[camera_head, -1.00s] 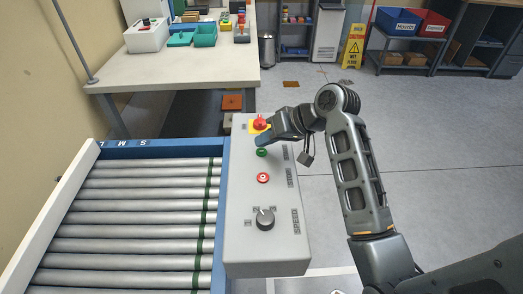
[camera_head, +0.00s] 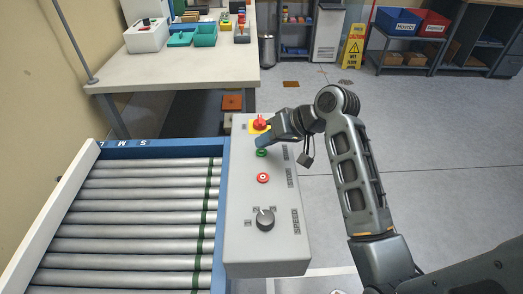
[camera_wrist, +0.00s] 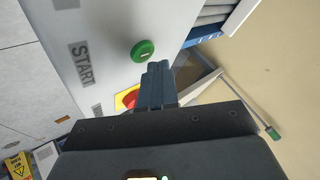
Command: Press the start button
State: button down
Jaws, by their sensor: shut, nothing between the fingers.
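The green start button (camera_head: 261,153) is on the grey control box (camera_head: 245,200), below the red emergency knob on its yellow base. In the wrist view the green button (camera_wrist: 143,50) sits beside the label START. My gripper (camera_head: 264,141) is shut and empty. Its fingertips are just above the green button in the head view. In the wrist view the shut fingertips (camera_wrist: 158,68) are close to the button's lower right edge. I cannot tell whether they touch it.
A red button (camera_head: 263,178) and a black speed dial (camera_head: 265,219) are lower on the box. The red emergency knob (camera_head: 260,122) is right by my gripper. A roller conveyor (camera_head: 140,215) lies left of the box. A bench (camera_head: 170,70) stands behind.

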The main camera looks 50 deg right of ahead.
aim_at(265, 152)
jog(key=shift+f, duration=0.25)
jog(key=shift+f, duration=0.4)
dwell(0.6)
jog(key=shift+r, duration=0.1)
jog(key=shift+r+p, duration=0.75)
jog(key=shift+p, duration=0.2)
notch_tip(265, 152, up, 5)
jog(key=p, duration=0.4)
jog(key=shift+p, duration=0.3)
